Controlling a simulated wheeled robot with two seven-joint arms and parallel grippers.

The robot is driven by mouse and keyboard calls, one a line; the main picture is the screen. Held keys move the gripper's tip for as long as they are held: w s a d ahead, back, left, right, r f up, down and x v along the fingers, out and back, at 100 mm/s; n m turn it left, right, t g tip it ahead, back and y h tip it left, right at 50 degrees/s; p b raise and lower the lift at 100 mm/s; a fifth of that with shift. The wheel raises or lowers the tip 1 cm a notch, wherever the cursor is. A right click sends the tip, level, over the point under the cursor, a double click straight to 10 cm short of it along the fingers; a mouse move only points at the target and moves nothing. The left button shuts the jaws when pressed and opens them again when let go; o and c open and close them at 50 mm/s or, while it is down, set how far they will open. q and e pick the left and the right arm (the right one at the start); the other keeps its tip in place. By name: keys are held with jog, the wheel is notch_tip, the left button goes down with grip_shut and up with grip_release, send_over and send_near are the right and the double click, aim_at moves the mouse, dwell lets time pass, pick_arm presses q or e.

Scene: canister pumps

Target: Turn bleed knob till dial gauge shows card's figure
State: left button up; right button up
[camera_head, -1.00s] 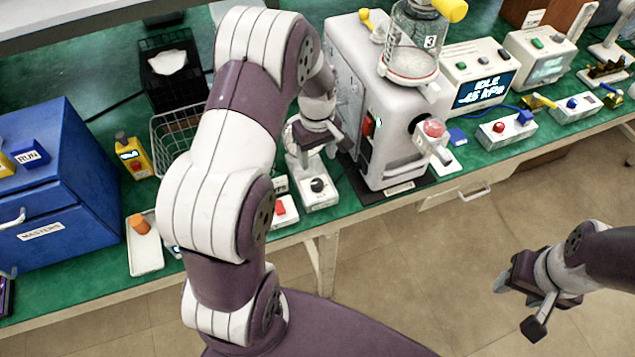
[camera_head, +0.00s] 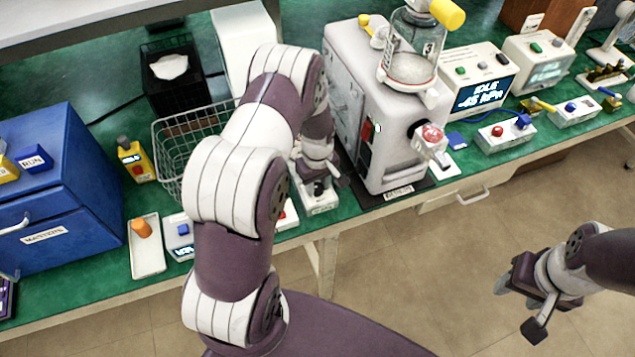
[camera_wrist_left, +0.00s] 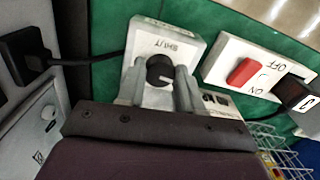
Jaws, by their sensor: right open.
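A black knob (camera_wrist_left: 160,70) with a white pointer line sits on a small pale box (camera_wrist_left: 185,38) lettered SHUT, upside down in the left wrist view. The knob also shows in the head view (camera_head: 319,188), partly under my left gripper. My left gripper (camera_wrist_left: 162,84) has its fingers apart, one on each side of the knob; contact is not clear. No dial gauge face or card figure is readable. My right gripper (camera_head: 520,280) is open and empty over the floor.
The grey pump (camera_head: 385,100) with a glass canister (camera_head: 415,50) stands right of the knob box. A red rocker switch box (camera_wrist_left: 243,72) is beside it. A wire basket (camera_head: 185,150), white tray (camera_head: 147,260) and blue cabinet (camera_head: 60,190) stand to the left.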

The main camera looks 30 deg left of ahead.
aim_at(317, 186)
pick_arm(q)
jog(key=shift+m, duration=1.3)
jog(key=o, duration=1)
jog(key=shift+o, duration=0.2)
notch_tip(317, 186, up, 13)
jog(key=b, duration=0.1)
jog(key=shift+f, duration=0.15)
jog(key=s+d+r+m, duration=0.2)
jog(key=s+d+m, duration=0.2)
jog(key=s, duration=0.3)
jog(key=s+d+r+m+t, duration=0.1)
jog(key=s+d+r+m, duration=0.2)
jog(key=s, duration=0.4)
jog(key=shift+d+m, duration=0.9)
